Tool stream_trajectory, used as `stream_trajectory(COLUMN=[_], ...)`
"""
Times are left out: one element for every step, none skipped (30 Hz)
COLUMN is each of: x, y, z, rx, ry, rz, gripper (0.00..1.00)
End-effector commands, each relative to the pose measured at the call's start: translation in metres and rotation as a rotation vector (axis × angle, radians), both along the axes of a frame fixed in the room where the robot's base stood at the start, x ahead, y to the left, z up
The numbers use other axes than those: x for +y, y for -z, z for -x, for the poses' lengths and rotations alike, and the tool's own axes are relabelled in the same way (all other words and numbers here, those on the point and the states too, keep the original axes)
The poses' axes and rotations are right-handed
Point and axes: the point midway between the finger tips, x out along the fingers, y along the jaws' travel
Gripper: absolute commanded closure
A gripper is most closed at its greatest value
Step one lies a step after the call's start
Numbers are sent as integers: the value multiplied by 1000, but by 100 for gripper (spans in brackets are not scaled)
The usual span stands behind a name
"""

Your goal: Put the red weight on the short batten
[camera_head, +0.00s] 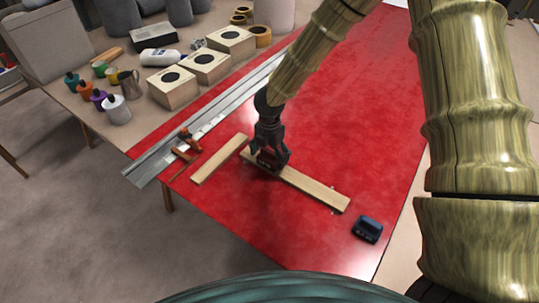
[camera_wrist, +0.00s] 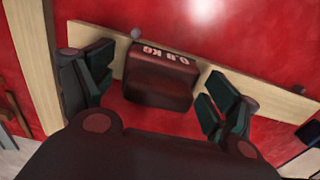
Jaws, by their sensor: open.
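The red weight (camera_wrist: 160,75), a dark red block with an upside-down "0.8 KG" label, sits between my gripper's fingers in the wrist view. It overlaps the long batten (camera_wrist: 260,91); whether it rests fully on it is hidden. In the head view the long pale batten (camera_head: 315,188) runs down to the right. The short batten (camera_head: 220,158) lies apart to its left, and shows at the left of the wrist view (camera_wrist: 36,60). My gripper (camera_head: 268,160) is open around the weight, pointing down at the long batten's upper end, with gaps beside both fingers.
A dark blue block (camera_head: 367,229) lies on the red table (camera_head: 355,110) near the long batten's lower end. A metal rail (camera_head: 205,122) and orange-brown clamp (camera_head: 186,145) lie left of the battens. Bottles and speaker-like boxes (camera_head: 205,66) crowd the back left.

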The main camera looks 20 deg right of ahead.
Motion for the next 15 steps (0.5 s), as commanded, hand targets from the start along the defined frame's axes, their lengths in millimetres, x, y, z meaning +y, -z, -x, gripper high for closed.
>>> stream_trajectory(x=[0, 0, 0, 0, 0, 0, 0, 0, 0, 0, 0, 0, 0, 0, 0], y=[0, 0, 0, 0, -1, -2, -4, -5, -8, -11, -14, -19, -23, -28, -35], z=[0, 0, 0, 0, 0, 0, 0, 0, 0, -1, -1, -1, -1, -1, -1], rx=[0, 0, 0, 0, 0, 0, 0, -1, -1, -2, -2, -2, -2, -3, -3], ry=[0, 0, 0, 0, 0, 0, 0, 0, 0, 0, 0, 0, 0, 0, 0], rz=[0, 0, 0, 0, 0, 0, 0, -1, 0, 0, 0, 0, 0, -1, -2], gripper=[12, 12, 12, 12, 12, 12, 12, 12, 12, 12, 12, 12, 12, 12, 12])
